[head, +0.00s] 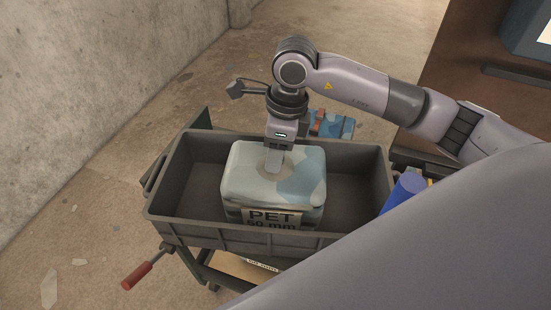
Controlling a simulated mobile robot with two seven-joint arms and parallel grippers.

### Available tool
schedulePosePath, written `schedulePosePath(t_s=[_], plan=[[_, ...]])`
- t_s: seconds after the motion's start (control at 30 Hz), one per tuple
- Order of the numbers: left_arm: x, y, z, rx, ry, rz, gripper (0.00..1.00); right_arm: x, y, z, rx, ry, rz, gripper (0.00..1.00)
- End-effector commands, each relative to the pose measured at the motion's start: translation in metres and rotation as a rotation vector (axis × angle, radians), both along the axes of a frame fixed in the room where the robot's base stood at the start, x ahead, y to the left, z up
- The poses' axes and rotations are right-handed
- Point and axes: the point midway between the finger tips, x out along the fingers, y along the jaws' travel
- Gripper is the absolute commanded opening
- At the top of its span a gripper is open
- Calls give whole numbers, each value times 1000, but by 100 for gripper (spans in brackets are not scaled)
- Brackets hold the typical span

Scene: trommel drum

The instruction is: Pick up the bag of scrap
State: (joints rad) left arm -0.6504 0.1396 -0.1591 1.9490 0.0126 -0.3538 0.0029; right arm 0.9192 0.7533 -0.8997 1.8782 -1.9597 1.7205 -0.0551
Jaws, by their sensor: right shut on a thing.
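The bag of scrap (304,188) is a pale blue-white, block-shaped bag with a label reading "PET 50 mm" on its front. It is in the dark grey crate (222,234), around the middle. My right gripper (274,170) points down from above and is shut on the top of the bag. Its fingertips are partly hidden against the bag's top. Whether the bag touches the crate floor cannot be told. My left gripper is not in view.
The crate stands on a dark stand or cart with a red-handled lever (136,276) at the front left. A blue cylinder (404,190) is close to the crate's right side. A concrete wall (70,90) is at the left.

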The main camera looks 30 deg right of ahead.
Motion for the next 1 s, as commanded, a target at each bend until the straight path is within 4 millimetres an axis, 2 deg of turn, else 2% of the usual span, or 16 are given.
schedulePosePath(t_s=[0.27,0.7,1.0], plan=[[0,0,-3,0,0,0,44,2,0,43,1,-8,0,0],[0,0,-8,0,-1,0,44,0,0,145,1,-9,1,0],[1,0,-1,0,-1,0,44,0,0,182,-1,-4,-1,0]])
